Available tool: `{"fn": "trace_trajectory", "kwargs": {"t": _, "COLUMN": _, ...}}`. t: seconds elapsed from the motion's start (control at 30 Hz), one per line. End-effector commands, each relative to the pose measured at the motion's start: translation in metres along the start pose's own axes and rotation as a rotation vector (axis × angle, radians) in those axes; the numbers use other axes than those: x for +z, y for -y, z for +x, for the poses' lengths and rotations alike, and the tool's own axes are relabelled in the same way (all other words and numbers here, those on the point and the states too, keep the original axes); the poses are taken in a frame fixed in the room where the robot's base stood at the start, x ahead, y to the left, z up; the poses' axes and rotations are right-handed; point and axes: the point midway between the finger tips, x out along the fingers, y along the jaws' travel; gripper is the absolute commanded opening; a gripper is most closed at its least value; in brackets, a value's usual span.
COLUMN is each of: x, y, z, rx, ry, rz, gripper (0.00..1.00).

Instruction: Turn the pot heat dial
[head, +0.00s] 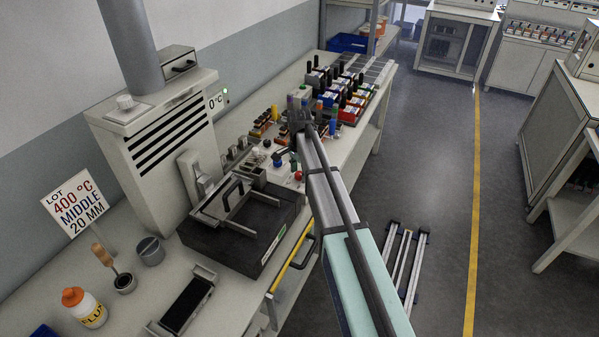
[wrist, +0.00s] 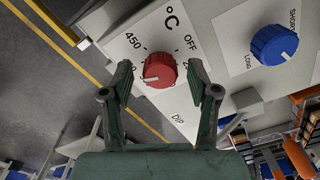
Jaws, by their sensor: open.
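The red heat dial (wrist: 159,70) sits on a white panel marked °C, OFF and 450. Its white pointer mark is toward the lower left of the knob in the wrist view; the number there is partly hidden. My gripper (wrist: 159,74) is open, with one finger on each side of the dial; I cannot tell whether either finger touches it. In the head view my arm reaches over the bench, and the finger positions cannot be made out. A sign (head: 76,204) reads LOT 400 °C, MIDDLE, 20 MM.
A blue knob (wrist: 274,45) marked SHORT and LONG is right of the dial. A dark box (head: 236,232) with a metal frame stands on the bench (head: 232,290). A flux bottle (head: 84,308) stands at the front left. Colourful racks of parts (head: 345,95) are farther back.

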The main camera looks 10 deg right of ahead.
Motion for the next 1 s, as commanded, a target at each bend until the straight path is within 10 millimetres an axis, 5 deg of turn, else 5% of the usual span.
{"fn": "trace_trajectory", "kwargs": {"t": 0.03, "x": 0.0000, "y": 0.0000, "z": -0.0001, "rx": 0.000, "ry": 0.000, "rz": 0.000, "gripper": 0.60}}
{"fn": "trace_trajectory", "kwargs": {"t": 0.2, "x": 0.0000, "y": -0.0001, "z": -0.0002, "rx": 0.000, "ry": 0.000, "rz": 0.000, "gripper": 0.00}}
{"fn": "trace_trajectory", "kwargs": {"t": 0.67, "x": -0.0001, "y": -0.0003, "z": 0.0006, "rx": 0.001, "ry": 0.000, "rz": -0.053, "gripper": 0.00}}
{"fn": "trace_trajectory", "kwargs": {"t": 1.0, "x": -0.0001, "y": -0.0001, "z": 0.0012, "rx": 0.001, "ry": 0.000, "rz": -0.285, "gripper": 0.00}}
